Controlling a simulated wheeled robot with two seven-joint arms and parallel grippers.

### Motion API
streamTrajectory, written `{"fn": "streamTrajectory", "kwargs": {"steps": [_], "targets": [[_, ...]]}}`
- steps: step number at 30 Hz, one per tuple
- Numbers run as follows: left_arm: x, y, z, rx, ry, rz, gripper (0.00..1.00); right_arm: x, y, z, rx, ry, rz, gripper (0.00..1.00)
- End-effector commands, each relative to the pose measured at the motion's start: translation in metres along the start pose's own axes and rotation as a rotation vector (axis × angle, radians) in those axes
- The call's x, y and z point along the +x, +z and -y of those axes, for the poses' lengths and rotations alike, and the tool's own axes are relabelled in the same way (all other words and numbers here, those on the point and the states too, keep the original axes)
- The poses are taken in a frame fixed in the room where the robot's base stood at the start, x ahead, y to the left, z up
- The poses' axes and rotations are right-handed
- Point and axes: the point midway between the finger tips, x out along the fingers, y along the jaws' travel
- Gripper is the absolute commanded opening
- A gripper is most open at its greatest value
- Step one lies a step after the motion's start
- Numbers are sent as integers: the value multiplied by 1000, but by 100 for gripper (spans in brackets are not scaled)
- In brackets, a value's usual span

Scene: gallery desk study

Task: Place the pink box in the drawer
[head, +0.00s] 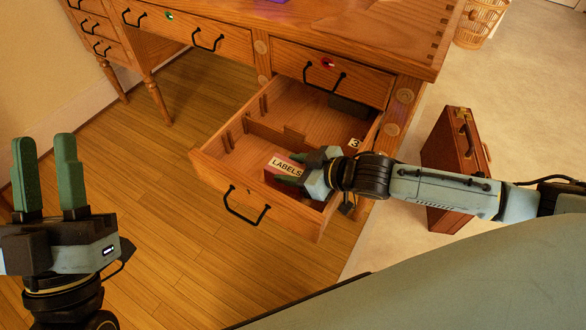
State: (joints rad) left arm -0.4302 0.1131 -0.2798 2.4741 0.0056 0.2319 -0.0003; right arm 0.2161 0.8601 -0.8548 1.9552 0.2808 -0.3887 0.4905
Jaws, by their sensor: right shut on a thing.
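The pink box (284,173), with a white label reading LABELS on top, is inside the open drawer (214,168) near its front. My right gripper (290,168) reaches in from the right and is shut on the box. The box's right side is hidden by the gripper, and I cannot tell whether it rests on the drawer floor. My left gripper (45,180) is at the far left, fingers pointing up, apart and empty, away from the desk.
The wooden desk (345,30) has other closed drawers with black handles. A dark object (350,106) lies at the back of the open drawer. A brown briefcase (446,150) stands on the floor at right, and a wicker basket (478,22) behind it. The wooden floor at left is clear.

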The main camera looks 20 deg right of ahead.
Motion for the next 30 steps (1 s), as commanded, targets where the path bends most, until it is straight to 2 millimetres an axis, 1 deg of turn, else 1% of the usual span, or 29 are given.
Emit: {"fn": "streamTrajectory", "kwargs": {"steps": [5, 8, 9, 13, 23, 26, 30], "targets": [[0, 0, 0, 0, 0, 2, 32, 0, -1, 0, 0, 0, -1, 25], [0, 0, 0, 0, 0, 3, 32, 1, 2, 0, 1, 0, 0, 25], [0, 0, 0, 0, 0, 3, 32, 1, 2, 0, 1, 0, 0, 54], [0, 0, 0, 0, 0, 3, 32, 1, 2, 0, 0, 0, 0, 71], [0, 0, 0, 1, 0, 3, 32, 0, 0, 0, -1, 0, -1, 71], [2, 2, 0, -1, -1, 30, 32, -7, -1, 0, 1, 0, 2, 71], [3, 12, 0, -1, -3, 142, 32, -25, -2, 0, 2, 0, 2, 71]]}}
